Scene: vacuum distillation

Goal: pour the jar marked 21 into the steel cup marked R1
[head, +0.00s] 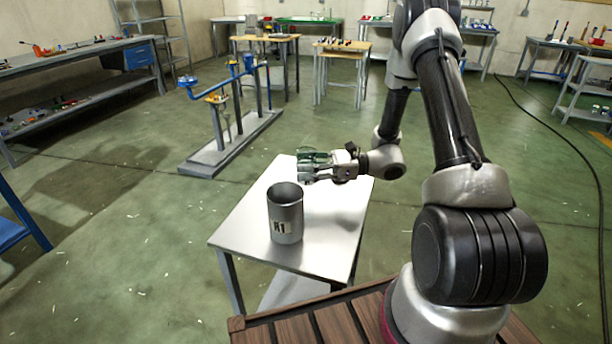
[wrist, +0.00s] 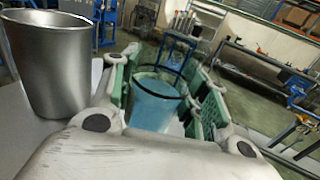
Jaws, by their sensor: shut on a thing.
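The steel cup marked R1 (head: 286,213) stands upright on a small metal table (head: 245,226). It also shows at the left of the wrist view (wrist: 52,62), where its inside looks empty as far as I can see. My gripper (head: 316,165) is behind the cup and a little to its right, above the table. In the wrist view its green-padded fingers (wrist: 152,92) are shut around a clear jar (wrist: 157,86) with a dark rim and light-blue contents. The jar is apart from the cup. No number shows on the jar from here.
A pipe stand with blue pipes (head: 240,85) stands on the floor behind the table. Workbenches, such as the one at left (head: 75,60), line the walls. Open green floor (head: 110,230) lies left of the table. A slatted wooden surface (head: 300,325) is at the front.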

